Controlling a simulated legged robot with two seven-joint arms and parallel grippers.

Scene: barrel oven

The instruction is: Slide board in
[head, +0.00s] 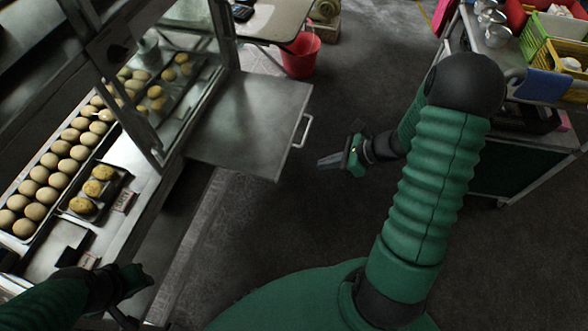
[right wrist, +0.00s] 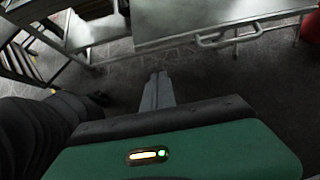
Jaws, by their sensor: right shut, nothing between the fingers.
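The board (head: 250,123) is a flat grey metal sheet, pulled out from the counter beside the glass case. It has a metal bar handle (head: 303,130) on its outer edge. In the right wrist view the board (right wrist: 185,18) is at the top, with the handle (right wrist: 230,39) along its near edge. My right gripper (head: 322,162) is shut and empty, in the open a little to the right of the handle and apart from it. In the right wrist view its fingers (right wrist: 158,78) are together. My left gripper (head: 140,281) is at the lower left, by the counter; its fingers are unclear.
A glass case and trays of round buns (head: 60,165) stand on the counter at left. A red bucket (head: 301,55) is on the floor behind the board. A cart (head: 520,170) with baskets and bowls stands at right. The dark floor between is clear.

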